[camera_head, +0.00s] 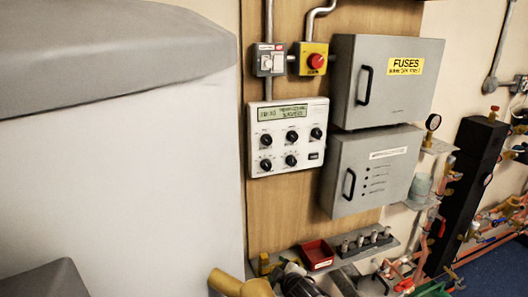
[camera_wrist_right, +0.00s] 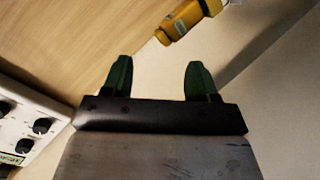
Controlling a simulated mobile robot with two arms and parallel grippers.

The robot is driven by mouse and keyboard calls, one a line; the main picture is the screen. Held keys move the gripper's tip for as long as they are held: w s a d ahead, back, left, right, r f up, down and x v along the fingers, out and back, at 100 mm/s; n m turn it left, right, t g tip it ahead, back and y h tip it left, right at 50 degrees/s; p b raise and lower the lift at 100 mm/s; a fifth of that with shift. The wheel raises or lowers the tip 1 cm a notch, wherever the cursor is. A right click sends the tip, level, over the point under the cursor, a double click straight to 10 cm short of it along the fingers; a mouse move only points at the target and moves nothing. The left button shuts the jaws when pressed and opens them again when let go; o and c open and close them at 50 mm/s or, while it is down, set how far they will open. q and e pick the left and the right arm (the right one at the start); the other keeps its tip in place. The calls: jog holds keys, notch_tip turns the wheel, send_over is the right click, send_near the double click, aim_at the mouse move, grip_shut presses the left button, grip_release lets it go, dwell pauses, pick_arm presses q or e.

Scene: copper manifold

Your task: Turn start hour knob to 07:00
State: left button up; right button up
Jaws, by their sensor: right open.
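A white control panel (camera_head: 287,160) with a display (camera_head: 284,113) is mounted on the wooden board. Several black round knobs (camera_head: 292,136) sit below the display. Their labels and the display digits are too small to read, so I cannot tell which is the start hour knob. In the right wrist view the panel's edge (camera_wrist_right: 40,103) and some knobs (camera_wrist_right: 42,126) show at the left, beside my gripper and apart from it. My right gripper (camera_wrist_right: 157,70) has two dark green fingers, spread and empty. My left gripper is not in view.
Two grey boxes (camera_head: 400,105) with handles stand right of the panel. A red button on a yellow box (camera_head: 313,60) is above it. A red tray (camera_head: 317,255) and shelf fittings are below. A yellow object (camera_wrist_right: 187,20) lies beyond my right fingers. A large white body (camera_head: 120,170) fills the left.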

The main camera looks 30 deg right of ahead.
aim_at(267, 167)
notch_tip(267, 167, up, 28)
jog(key=w+d+n+t+h+p, duration=0.1)
jog(key=w+d+n+t+p, duration=0.15)
jog(key=t, duration=0.25)
jog(key=shift+m, duration=0.25)
jog(key=p+x, duration=0.1)
jog(key=x, duration=0.2)
jog(key=p+x, duration=0.1)
jog(key=x, duration=0.2)
jog(key=a+p+x, duration=0.1)
jog(key=x, duration=0.2)
jog(key=shift+w+d+r, duration=0.1)
jog(key=shift+w, duration=0.2)
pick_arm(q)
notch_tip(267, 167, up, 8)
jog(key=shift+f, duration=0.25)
pick_arm(e)
jog(key=shift+x, duration=0.85)
jog(key=c, duration=0.9)
